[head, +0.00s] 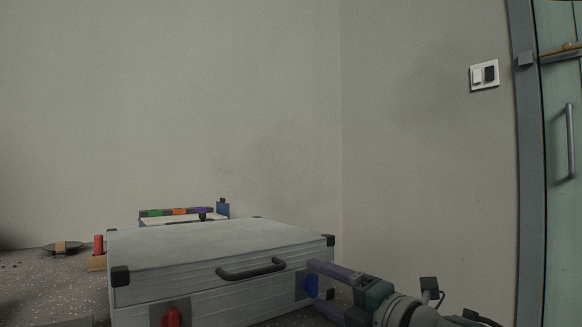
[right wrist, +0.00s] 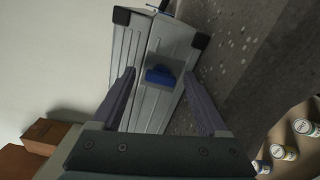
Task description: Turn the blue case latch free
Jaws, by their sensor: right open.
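The grey ribbed case (head: 200,275) stands closed on the bench, with black corners and a dark handle (head: 250,269) on its front. The blue latch (head: 311,285) sits on a dark plate at the right end of the front. In the right wrist view the blue latch (right wrist: 160,77) is a short bar on its grey plate. My right gripper (head: 318,288) is open, one finger on either side of the latch, with visible gaps in the wrist view. Whether the fingertips reach it in depth is unclear. A red latch (head: 172,317) shows lower left. My left gripper is not in view.
Behind the case is a rack with coloured blocks (head: 178,212) and a blue object (head: 222,208). A red cylinder (head: 98,244) stands left of the case. The wrist view shows brown boxes (right wrist: 40,135) and small bottles (right wrist: 283,152) to the sides.

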